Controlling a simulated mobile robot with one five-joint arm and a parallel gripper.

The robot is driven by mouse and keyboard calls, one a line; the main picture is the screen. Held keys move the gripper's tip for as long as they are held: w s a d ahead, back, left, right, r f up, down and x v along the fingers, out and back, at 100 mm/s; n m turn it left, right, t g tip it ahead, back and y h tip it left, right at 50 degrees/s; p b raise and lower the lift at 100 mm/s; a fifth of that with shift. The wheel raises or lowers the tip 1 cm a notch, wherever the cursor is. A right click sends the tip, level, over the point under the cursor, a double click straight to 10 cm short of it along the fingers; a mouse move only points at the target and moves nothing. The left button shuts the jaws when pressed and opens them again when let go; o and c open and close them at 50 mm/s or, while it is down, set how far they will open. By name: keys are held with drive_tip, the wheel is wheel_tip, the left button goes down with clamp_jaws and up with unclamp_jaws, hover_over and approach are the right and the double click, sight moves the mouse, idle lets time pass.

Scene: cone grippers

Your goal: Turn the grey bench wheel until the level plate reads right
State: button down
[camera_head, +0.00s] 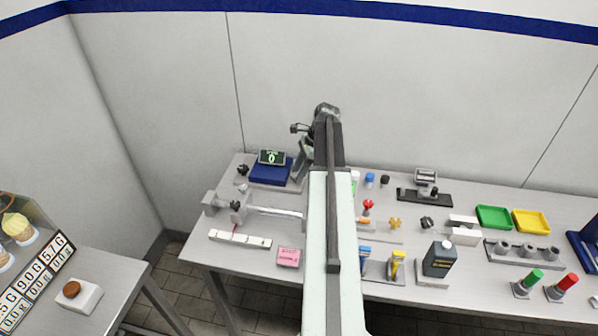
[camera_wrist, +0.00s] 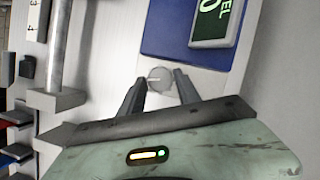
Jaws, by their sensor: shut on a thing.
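The small grey wheel (camera_wrist: 160,79) is round and pale, with a light mark on its face, in the wrist view. My gripper (camera_wrist: 160,76) has one dark finger on each side of it and is shut on it. In the head view my gripper (camera_head: 298,178) reaches down at the back of the bench, just right of the blue box; the wheel cannot be made out there. The level plate (camera_head: 272,157) is a dark display with a green 0, on the blue box. The wrist view shows part of the plate (camera_wrist: 213,22), with letters of LEVEL and a cut-off digit.
The blue box (camera_head: 268,174) stands close beside my gripper. A metal rod (camera_head: 275,211) between grey blocks lies in front, with a white numbered strip (camera_head: 240,239) and a pink block (camera_head: 288,257). The right of the bench (camera_head: 480,275) is crowded with fixtures and trays.

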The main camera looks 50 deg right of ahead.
drive_tip(key=c, duration=0.9)
unclamp_jaws()
drive_tip(key=shift+o, duration=0.2)
drive_tip(key=shift+r, duration=0.1)
drive_tip(key=p+v, duration=0.7)
drive_tip(key=shift+d+r, duration=0.2)
drive_tip(key=shift+r, duration=0.05)
drive_tip(key=shift+s, duration=0.1)
